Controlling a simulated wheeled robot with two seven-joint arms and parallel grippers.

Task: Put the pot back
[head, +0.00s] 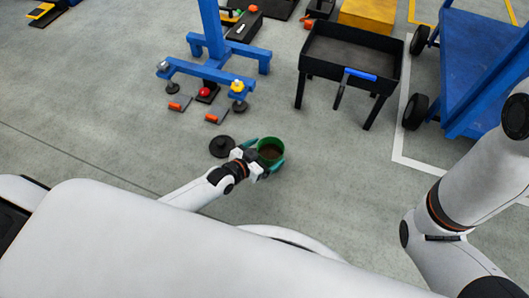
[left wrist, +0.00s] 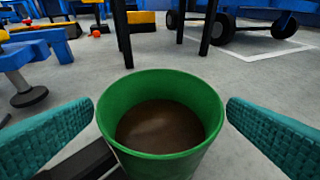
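The pot is green and round with brown soil inside. It stands upright between the fingers of my left gripper in the head view (head: 271,149) and fills the middle of the left wrist view (left wrist: 160,82). My left gripper (head: 266,155) has its two teal fingers spread on either side of the pot. In the left wrist view (left wrist: 160,104) a thin gap seems to show between each fingertip and the pot wall. The pot's underside is hidden, so I cannot tell for certain whether it rests on the floor. My right gripper is out of view.
A dark round disc (head: 222,147) lies on the floor left of the pot. A blue stand (head: 213,70) with feet and orange-handled tools is behind. A black tray table (head: 349,52) and a blue cart (head: 468,70) stand at the back right. Floor right of the pot is clear.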

